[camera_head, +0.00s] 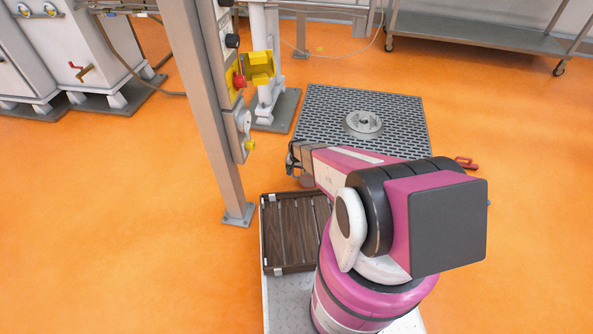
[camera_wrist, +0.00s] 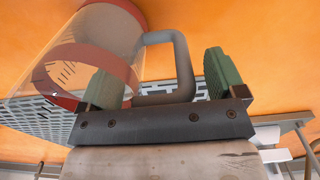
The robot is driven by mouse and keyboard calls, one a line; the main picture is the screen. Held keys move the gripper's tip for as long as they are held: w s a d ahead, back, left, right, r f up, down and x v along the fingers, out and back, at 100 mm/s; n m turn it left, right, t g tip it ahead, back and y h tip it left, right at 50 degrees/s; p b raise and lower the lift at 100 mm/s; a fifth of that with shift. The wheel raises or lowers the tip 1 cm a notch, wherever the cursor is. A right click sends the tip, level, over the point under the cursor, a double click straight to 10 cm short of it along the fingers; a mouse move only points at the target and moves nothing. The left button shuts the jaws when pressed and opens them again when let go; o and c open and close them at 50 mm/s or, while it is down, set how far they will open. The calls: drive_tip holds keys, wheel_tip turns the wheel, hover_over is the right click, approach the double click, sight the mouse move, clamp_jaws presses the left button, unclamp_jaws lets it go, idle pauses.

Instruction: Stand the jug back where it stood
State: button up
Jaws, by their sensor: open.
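The jug (camera_wrist: 92,45) is clear with reddish bands at both ends and marks on its wall. It fills the upper left of the wrist view, its axis slanted across the picture. Its grey handle (camera_wrist: 181,65) lies between the two green fingers of my gripper (camera_wrist: 163,82), which are apart. The left finger overlaps the jug's wall in the picture; I cannot tell whether it touches. A clear gap shows between handle and right finger. In the head view my gripper (camera_head: 293,158) is small and dark, and the jug is mostly hidden or too small to make out.
A grey floor grating (camera_head: 320,108) with a round metal cover (camera_head: 363,123) lies beyond. A steel post (camera_head: 205,110) with a red button (camera_head: 239,80) stands close on the left. Orange floor is open at right.

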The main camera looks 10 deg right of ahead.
wheel_tip(320, 180, up, 12)
drive_tip(key=shift+s+f, duration=0.1)
drive_tip(key=s+d+r+n, duration=0.1)
drive_tip(key=s+d+r, duration=0.1)
drive_tip(key=s+r, duration=0.5)
drive_tip(key=s+d+r+n, duration=0.1)
drive_tip(key=s+r, duration=0.7)
drive_tip(key=r, duration=0.8)
drive_tip(key=s+d+r+n, duration=0.1)
drive_tip(key=s+d+r, duration=0.2)
drive_tip(key=s+r, duration=0.5)
wheel_tip(320, 180, up, 3)
drive_tip(key=shift+d+r, duration=0.15)
drive_tip(key=shift+d, duration=0.15)
drive_tip(key=shift+s, duration=0.1)
